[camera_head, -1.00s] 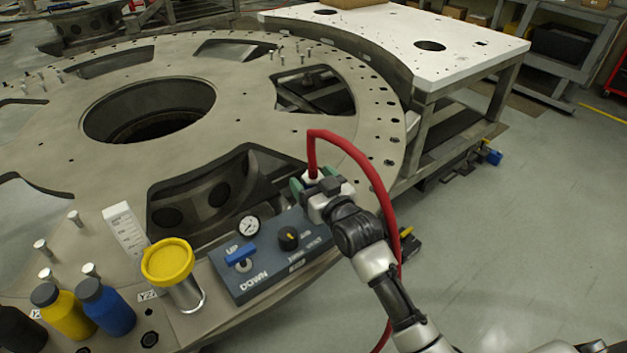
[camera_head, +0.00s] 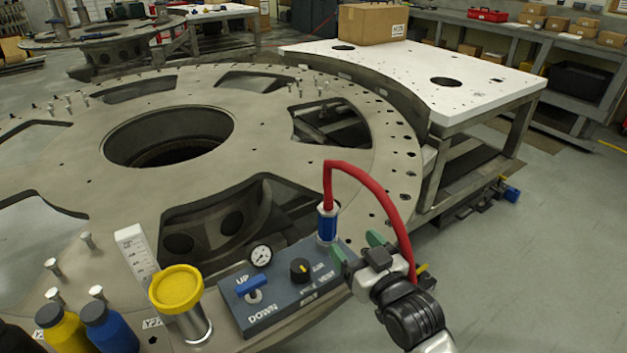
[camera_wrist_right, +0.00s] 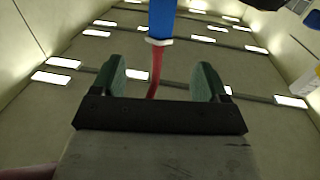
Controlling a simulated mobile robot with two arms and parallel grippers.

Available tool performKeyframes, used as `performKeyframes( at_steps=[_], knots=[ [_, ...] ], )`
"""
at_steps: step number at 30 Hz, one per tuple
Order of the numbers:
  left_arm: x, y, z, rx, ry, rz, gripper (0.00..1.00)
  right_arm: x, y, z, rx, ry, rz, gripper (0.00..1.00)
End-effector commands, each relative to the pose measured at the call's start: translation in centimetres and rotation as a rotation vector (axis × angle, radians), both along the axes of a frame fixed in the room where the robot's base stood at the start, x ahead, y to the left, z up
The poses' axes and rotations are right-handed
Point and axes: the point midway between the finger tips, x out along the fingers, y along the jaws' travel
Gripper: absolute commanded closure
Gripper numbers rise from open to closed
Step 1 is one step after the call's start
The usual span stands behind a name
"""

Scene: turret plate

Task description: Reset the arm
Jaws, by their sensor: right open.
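My right gripper (camera_head: 357,250) is in the head view just right of the control box, its green fingers apart and empty. In the right wrist view my right gripper (camera_wrist_right: 157,85) also shows wide open. A blue hose connector (camera_head: 327,223) stands upright at the right end of the dark control box (camera_head: 290,288), with a red hose (camera_head: 372,190) arching from its top. The gripper is beside the connector and apart from it. The blue connector also shows at the top of the right wrist view (camera_wrist_right: 162,18), beyond the fingers. My left gripper is not in view.
The large turret plate (camera_head: 85,172) fills the left and middle. A yellow-capped cylinder (camera_head: 180,305), blue bottle (camera_head: 108,328) and yellow bottle (camera_head: 62,330) stand left of the box. A white table (camera_head: 400,70) carries a cardboard box (camera_head: 372,22). Floor at right is clear.

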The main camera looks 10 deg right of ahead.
Motion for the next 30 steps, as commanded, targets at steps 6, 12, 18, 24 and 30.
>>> performKeyframes(
  at_steps=[6,12,18,24,30],
  knots=[
    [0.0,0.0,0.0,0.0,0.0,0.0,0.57,-2.1,0.3,-3.1,-0.037,0.166,-0.005,0.25],
    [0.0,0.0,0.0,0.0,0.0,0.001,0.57,-9.3,0.2,-9.8,-0.133,0.589,-0.021,0.25],
    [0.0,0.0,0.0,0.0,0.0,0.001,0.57,-15.7,-0.3,-13.1,-0.195,0.894,-0.038,0.25],
    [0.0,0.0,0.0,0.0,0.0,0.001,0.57,-21.4,-0.9,-14.6,-0.243,1.134,-0.053,0.25],
    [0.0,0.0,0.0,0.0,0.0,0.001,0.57,-22.9,-1.1,-17.8,-0.264,1.248,-0.059,0.25]
  ],
)
